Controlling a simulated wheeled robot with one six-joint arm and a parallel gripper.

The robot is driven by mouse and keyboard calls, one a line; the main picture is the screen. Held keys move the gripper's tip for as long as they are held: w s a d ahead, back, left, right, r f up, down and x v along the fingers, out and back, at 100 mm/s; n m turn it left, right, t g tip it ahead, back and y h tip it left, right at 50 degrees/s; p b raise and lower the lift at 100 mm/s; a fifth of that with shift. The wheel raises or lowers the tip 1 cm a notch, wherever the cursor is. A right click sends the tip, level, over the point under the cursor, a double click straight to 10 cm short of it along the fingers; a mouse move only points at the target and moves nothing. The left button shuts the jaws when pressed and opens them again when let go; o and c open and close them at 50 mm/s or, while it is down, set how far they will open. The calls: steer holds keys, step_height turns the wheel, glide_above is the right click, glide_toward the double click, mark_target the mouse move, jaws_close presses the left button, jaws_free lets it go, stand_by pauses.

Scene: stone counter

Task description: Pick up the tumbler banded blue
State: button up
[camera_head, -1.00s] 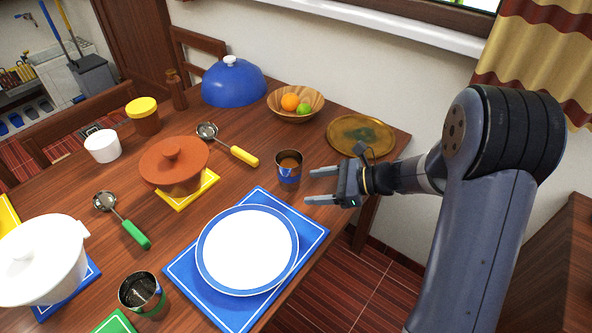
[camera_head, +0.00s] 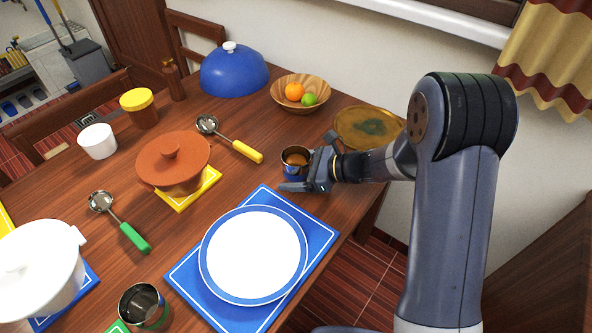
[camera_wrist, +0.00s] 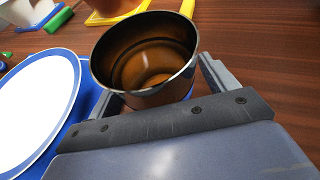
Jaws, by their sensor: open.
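The tumbler banded blue (camera_head: 293,157) is a small metal cup with a blue band, upright on the wooden table behind the blue placemat. My gripper (camera_head: 294,170) is open at the tumbler, with its near finger passing in front of the cup's base. In the wrist view the tumbler (camera_wrist: 146,62) stands between my gripper's two fingers (camera_wrist: 158,85), and its brownish inside shows. The fingers flank it; I cannot tell whether either touches it. The far finger is mostly hidden in the head view.
A white plate (camera_head: 253,255) lies on the blue placemat (camera_head: 318,235) in front of my gripper. A green-banded tumbler (camera_head: 145,306) stands at the front left. A yellow-handled ladle (camera_head: 240,149), a fruit bowl (camera_head: 316,85) and a round golden plate (camera_head: 366,127) are nearby.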

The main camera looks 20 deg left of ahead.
steer(key=shift+a, duration=0.1)
steer(key=c, duration=1.1)
steer(key=shift+c, duration=0.2)
steer(key=shift+r, duration=0.15)
